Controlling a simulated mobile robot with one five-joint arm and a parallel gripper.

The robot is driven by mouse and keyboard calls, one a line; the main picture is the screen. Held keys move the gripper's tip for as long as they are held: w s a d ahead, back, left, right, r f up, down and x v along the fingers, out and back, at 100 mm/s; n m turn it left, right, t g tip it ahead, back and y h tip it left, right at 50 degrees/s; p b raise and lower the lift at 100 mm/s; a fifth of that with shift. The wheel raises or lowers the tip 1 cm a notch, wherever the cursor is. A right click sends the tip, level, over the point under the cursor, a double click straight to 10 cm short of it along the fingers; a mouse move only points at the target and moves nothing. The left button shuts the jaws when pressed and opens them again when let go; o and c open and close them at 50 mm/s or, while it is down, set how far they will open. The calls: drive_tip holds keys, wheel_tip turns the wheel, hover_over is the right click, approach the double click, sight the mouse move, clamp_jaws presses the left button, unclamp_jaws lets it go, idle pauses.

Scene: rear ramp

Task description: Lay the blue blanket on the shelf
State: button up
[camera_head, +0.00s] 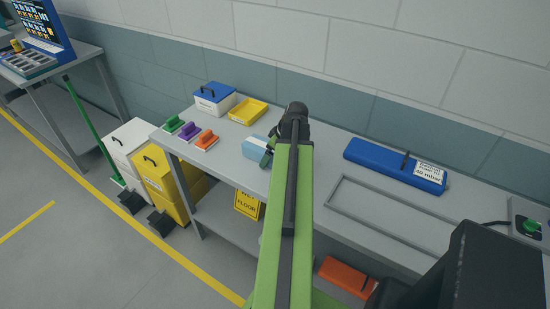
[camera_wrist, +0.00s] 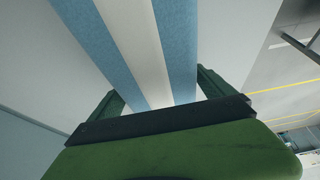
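The blue blanket (camera_head: 255,146) is a small folded light-blue block on the bench top, left of my arm. In the wrist view the blanket (camera_wrist: 180,35) shows as blue bands with a pale stripe, running between my two green fingers. My gripper (camera_head: 267,152) is at the blanket's right end, partly hidden by my arm. In the wrist view my gripper (camera_wrist: 160,88) has its fingers wide apart, with a narrow gap beside the blanket, so it looks open around it. A lower shelf (camera_head: 228,221) runs under the bench.
The bench (camera_head: 330,157) also holds purple, green and orange-handled blocks (camera_head: 190,131), a white box with blue lid (camera_head: 214,98), a yellow tray (camera_head: 248,111) and a long blue case (camera_head: 385,163). A yellow sign (camera_head: 247,205) and orange box (camera_head: 345,276) are below.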

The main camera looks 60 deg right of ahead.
drive_tip(key=c, duration=1.7)
wheel_tip(320, 180, up, 5)
drive_tip(key=p, duration=0.5)
drive_tip(key=shift+r, duration=0.1)
drive_tip(key=s+r+p, duration=0.2)
drive_tip(key=s, duration=0.1)
drive_tip(key=s+d+r+p, duration=0.1)
drive_tip(key=s+r+p, duration=0.1)
drive_tip(key=s, duration=0.2)
drive_tip(key=s+r+p, duration=0.2)
drive_tip(key=s, duration=0.2)
drive_tip(key=shift+s+d, duration=0.15)
drive_tip(key=shift+s, duration=0.1)
wheel_tip(320, 180, down, 5)
drive_tip(key=b, duration=0.5)
drive_tip(key=shift+f, duration=0.15)
drive_tip(key=shift+r, duration=0.25)
